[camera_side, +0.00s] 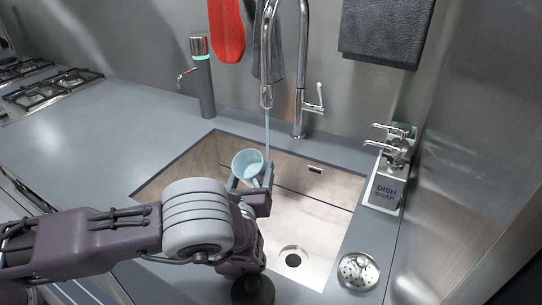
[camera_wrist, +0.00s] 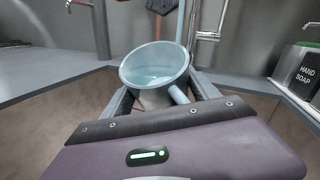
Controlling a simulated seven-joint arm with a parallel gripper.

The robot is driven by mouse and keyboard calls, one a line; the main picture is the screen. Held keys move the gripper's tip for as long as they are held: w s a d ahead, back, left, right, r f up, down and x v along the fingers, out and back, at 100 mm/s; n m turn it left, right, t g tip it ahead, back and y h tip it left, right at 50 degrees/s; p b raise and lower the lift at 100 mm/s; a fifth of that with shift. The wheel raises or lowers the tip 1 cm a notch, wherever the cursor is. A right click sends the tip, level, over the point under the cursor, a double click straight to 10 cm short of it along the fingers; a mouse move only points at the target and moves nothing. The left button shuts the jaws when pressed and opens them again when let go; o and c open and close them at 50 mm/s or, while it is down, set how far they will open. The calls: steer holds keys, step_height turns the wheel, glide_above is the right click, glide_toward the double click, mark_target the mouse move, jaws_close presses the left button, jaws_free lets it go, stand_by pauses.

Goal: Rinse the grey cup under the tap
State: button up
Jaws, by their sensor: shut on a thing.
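A pale blue-grey cup (camera_side: 247,164) is held over the sink in the side view, its open mouth facing up. My gripper (camera_side: 258,193) is shut on it from the near side. In the wrist view the cup (camera_wrist: 155,66) sits between my two fingers (camera_wrist: 160,98), with its handle toward me and some clear water inside. The tall chrome tap (camera_side: 266,95) is running. Its thin stream (camera_side: 267,130) comes down at the cup's right side in the side view; I cannot tell whether it lands inside the rim.
The stone-coloured sink (camera_side: 318,210) has an open drain (camera_side: 293,257). A grey dispenser with a green ring (camera_side: 202,75) stands at back left. The left counter (camera_side: 95,140) is clear.

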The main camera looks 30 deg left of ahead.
steer(key=s+r, duration=0.2)
steer(key=s+a+r, duration=0.1)
steer(key=s+r, duration=0.1)
steer(key=s, duration=0.1)
